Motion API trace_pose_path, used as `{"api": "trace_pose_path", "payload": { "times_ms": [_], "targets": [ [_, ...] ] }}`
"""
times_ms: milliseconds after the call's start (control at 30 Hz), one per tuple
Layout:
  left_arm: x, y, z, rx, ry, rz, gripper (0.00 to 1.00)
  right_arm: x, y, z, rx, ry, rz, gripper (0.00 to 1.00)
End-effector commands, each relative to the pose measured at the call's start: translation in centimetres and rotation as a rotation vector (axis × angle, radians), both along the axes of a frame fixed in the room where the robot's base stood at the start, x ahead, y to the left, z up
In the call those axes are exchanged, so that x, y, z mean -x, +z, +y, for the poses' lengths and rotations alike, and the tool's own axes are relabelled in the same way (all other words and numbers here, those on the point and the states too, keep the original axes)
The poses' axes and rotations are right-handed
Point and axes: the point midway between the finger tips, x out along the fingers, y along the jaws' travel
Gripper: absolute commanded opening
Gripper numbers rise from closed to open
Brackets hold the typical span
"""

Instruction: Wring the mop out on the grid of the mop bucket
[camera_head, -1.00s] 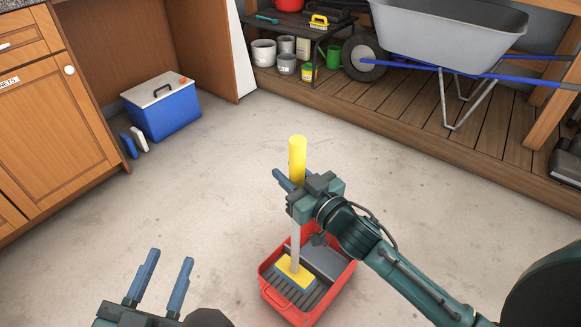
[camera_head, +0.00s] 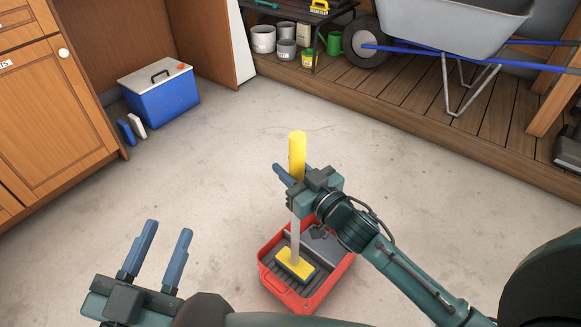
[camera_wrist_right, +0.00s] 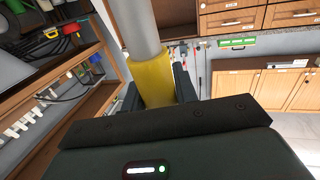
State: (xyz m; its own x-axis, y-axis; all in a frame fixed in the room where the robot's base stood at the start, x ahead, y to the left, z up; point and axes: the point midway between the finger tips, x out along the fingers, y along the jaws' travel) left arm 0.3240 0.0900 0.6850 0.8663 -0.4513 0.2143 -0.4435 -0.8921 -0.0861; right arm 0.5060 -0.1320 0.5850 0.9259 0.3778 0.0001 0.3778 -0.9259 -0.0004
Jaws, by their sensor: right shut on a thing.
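The mop stands upright, with a yellow grip (camera_head: 297,152) at its top, a pale handle (camera_head: 295,236) and a flat yellow-edged head (camera_head: 296,264). The red mop bucket (camera_head: 270,283) stands on the floor with a dark ribbed grid (camera_head: 279,275) inside. The mop head is over the grid and looks to be resting on it. My right gripper (camera_head: 290,178) is shut on the mop handle around the lower part of its yellow grip, which also shows in the right wrist view (camera_wrist_right: 152,80). My left gripper (camera_head: 158,252) is open and empty, left of the bucket.
A blue cooler (camera_head: 165,101) stands by the wooden cabinet (camera_head: 50,110) at the left. A wheelbarrow (camera_head: 455,28) stands on a wooden deck (camera_head: 430,108) at the back right, near several pots and cans. The concrete floor around the bucket is clear.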

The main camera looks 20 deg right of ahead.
Motion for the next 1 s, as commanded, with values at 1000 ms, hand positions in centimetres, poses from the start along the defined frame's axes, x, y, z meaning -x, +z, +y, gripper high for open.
{"api": "trace_pose_path", "payload": {
  "times_ms": [1000],
  "targets": [
    [0.0, -1.0, 0.0, -0.004, 0.001, 0.006, 0.36, 0.0, -1.0, 0.0, -0.001, 0.000, -0.003, 0.06]
  ]
}}
